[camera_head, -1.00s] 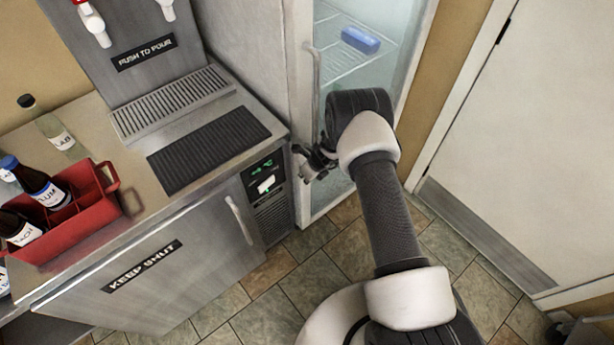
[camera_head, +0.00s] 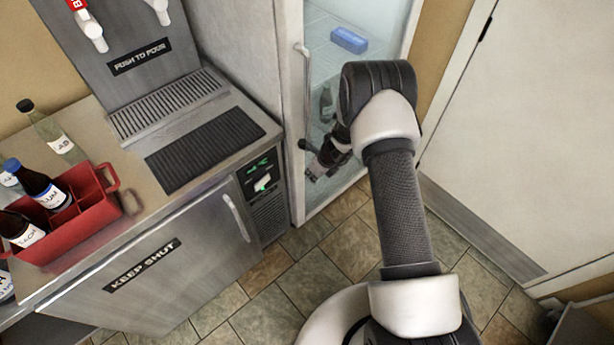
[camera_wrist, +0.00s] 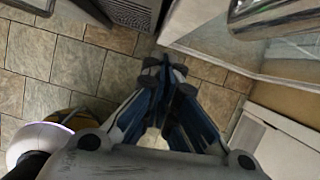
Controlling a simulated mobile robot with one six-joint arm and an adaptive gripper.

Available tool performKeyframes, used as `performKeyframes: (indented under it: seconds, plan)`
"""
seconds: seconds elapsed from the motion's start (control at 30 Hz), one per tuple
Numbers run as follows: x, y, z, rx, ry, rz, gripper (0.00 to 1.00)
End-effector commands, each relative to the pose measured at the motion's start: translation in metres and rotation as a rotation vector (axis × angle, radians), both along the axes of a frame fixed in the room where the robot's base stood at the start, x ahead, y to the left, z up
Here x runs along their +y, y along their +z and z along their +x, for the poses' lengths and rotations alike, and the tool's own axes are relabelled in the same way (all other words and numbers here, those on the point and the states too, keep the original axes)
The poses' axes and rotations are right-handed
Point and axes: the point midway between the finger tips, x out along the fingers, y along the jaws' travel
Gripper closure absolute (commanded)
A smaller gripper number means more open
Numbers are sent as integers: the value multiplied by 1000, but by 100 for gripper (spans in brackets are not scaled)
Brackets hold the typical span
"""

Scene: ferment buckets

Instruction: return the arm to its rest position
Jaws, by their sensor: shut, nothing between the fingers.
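My gripper (camera_head: 313,162) is in front of the glass-door fridge (camera_head: 302,110), near the door's lower part. In the wrist view my gripper (camera_wrist: 166,75) has its dark fingertips together over the tiled floor, with nothing between them. My arm reaches up from the bottom of the head view and bends over toward the fridge. Whether the gripper touches the glass cannot be told.
A steel counter unit (camera_head: 150,265) with a bar handle stands left of the fridge. A red carrier (camera_head: 75,230) with bottles sits on it. A blue item (camera_head: 349,40) lies inside the fridge. A white door (camera_head: 530,140) is at right. The tiled floor (camera_head: 262,300) between is clear.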

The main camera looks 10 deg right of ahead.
Motion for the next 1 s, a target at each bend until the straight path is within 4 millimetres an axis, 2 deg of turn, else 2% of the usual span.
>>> performKeyframes:
  seconds: [0.03,0.13,0.47,0.57,0.67,0.77,0.8,0.87,1.0]
  plan:
    - [-2,8,-2,1,-3,1,100]
    - [-4,16,-5,1,-3,0,100]
    - [-5,20,-7,1,0,0,100]
    - [-3,36,-3,-21,43,-4,100]
    - [4,78,2,-76,159,-17,100]
    - [13,140,2,-156,344,-48,100]
    - [16,166,-2,-188,429,-66,100]
    - [21,202,-11,-235,557,-95,100]
    - [28,279,-43,-336,845,-179,100]
